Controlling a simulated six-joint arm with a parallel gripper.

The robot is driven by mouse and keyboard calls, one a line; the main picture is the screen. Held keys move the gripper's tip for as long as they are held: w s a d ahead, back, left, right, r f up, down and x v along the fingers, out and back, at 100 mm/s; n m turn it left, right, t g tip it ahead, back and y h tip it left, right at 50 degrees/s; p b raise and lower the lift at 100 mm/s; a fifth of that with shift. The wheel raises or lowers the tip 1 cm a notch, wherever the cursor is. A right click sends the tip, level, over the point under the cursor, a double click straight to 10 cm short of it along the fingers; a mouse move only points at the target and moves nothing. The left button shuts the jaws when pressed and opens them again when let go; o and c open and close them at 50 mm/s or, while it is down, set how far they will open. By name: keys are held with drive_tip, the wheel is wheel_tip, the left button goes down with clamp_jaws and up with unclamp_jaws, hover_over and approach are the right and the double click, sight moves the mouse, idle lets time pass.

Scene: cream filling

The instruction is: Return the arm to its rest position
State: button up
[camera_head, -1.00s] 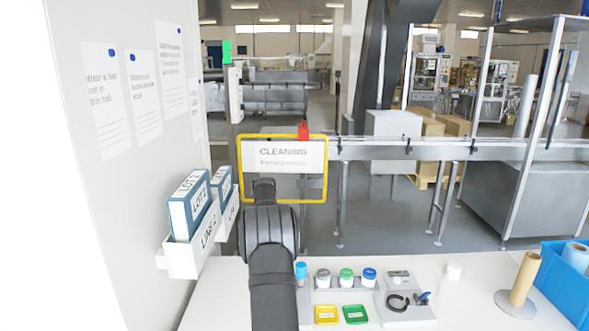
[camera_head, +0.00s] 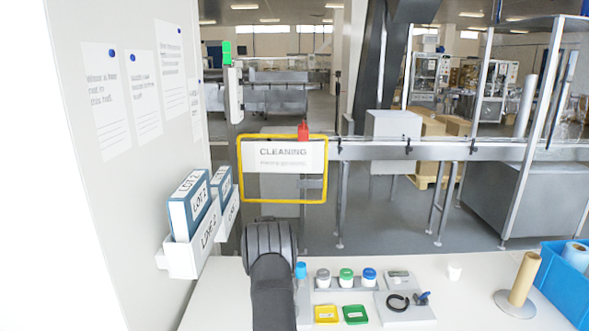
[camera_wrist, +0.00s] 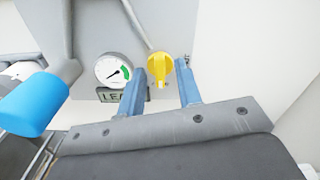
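My black arm (camera_head: 271,290) rises from the bottom of the head view, left of the bench items. Its end is hidden behind its own dark rounded link there. In the wrist view my gripper (camera_wrist: 160,72) shows two blue fingers spread apart with nothing held between them. A yellow knob (camera_wrist: 159,67) on a grey panel shows beyond the gap between the fingers, apart from them as far as I can tell.
A round gauge (camera_wrist: 114,71) sits left of the knob. On the white bench (camera_head: 455,310) stand capped jars (camera_head: 346,278), a yellow tray (camera_head: 326,314) and a green tray (camera_head: 355,314). A cardboard tube (camera_head: 524,279) and blue bin (camera_head: 568,283) are right; a folder rack (camera_head: 190,255) is left.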

wheel_tip(320, 180, up, 18)
drive_tip(key=f+n, duration=0.2)
drive_tip(key=f, duration=0.2)
drive_tip(key=f+n, duration=0.2)
drive_tip(key=f, duration=0.2)
drive_tip(key=f+n, duration=0.2)
drive_tip(key=f, duration=0.3)
drive_tip(key=shift+w+n, duration=0.2)
drive_tip(key=shift+n, duration=0.2)
drive_tip(key=shift+f+n, duration=0.4)
drive_tip(key=shift+f, duration=0.25)
drive_tip(key=shift+o, duration=0.2)
